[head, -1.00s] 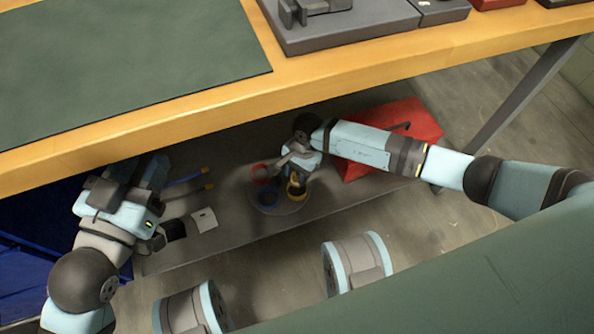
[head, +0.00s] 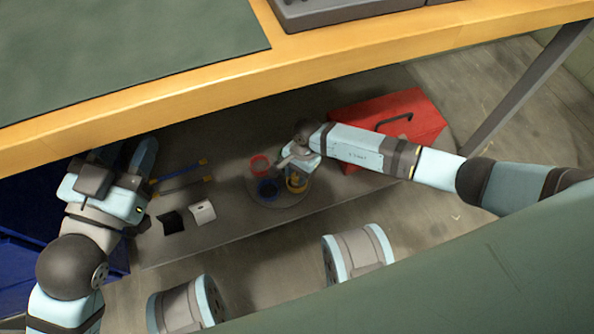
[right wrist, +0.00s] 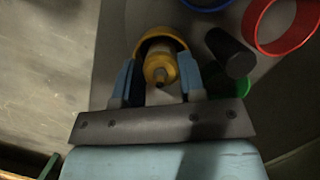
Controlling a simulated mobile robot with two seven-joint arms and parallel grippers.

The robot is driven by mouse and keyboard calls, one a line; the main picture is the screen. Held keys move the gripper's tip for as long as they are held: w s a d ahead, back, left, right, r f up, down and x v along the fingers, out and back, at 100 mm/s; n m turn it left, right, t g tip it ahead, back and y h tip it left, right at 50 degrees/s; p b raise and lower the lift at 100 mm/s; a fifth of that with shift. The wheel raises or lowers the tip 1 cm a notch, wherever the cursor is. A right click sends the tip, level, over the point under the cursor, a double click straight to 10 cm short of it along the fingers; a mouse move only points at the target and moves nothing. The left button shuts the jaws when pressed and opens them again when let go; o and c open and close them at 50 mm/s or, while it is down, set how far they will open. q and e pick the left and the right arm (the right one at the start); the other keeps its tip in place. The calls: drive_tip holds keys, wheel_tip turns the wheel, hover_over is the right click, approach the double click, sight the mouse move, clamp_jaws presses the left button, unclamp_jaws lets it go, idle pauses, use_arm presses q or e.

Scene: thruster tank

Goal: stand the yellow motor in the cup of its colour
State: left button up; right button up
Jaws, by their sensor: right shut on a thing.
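The yellow motor (right wrist: 160,68) is between the fingers of my right gripper (right wrist: 157,82), which is shut on it. The yellow cup (right wrist: 150,42) shows as a ring around the motor's far side in the right wrist view. The motor's lower end is hidden, so I cannot tell how deep it sits. In the head view my right gripper (head: 296,168) is over the yellow cup (head: 297,185), at the right of a round tray (head: 283,203).
A red cup (head: 259,164) and a blue cup (head: 268,188) stand beside the yellow one. A dark cylinder (right wrist: 230,52) and a green cup (right wrist: 240,86) are close to my right fingers. A red toolbox (head: 390,125) lies behind my right arm. The wooden bench edge (head: 300,75) overhangs the shelf.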

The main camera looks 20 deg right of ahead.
drive_tip(key=o, duration=1.1)
drive_tip(key=shift+c, duration=0.2)
drive_tip(key=p+v, duration=0.2)
drive_tip(key=v, duration=0.2)
drive_tip(key=shift+r, duration=0.2)
use_arm(q)
drive_tip(key=s+d+n+g+p, duration=0.1)
drive_tip(key=n+p, duration=0.1)
drive_tip(key=s+f+n+g+y+p, duration=0.1)
drive_tip(key=n, duration=0.1)
drive_tip(key=shift+s+d+p, duration=0.3)
drive_tip(key=shift+d+p, duration=0.1)
use_arm(e)
drive_tip(key=v, duration=0.9)
drive_tip(key=shift+d, duration=0.15)
use_arm(q)
drive_tip(key=shift+r, duration=0.3)
use_arm(e)
drive_tip(key=shift+r, duration=0.1)
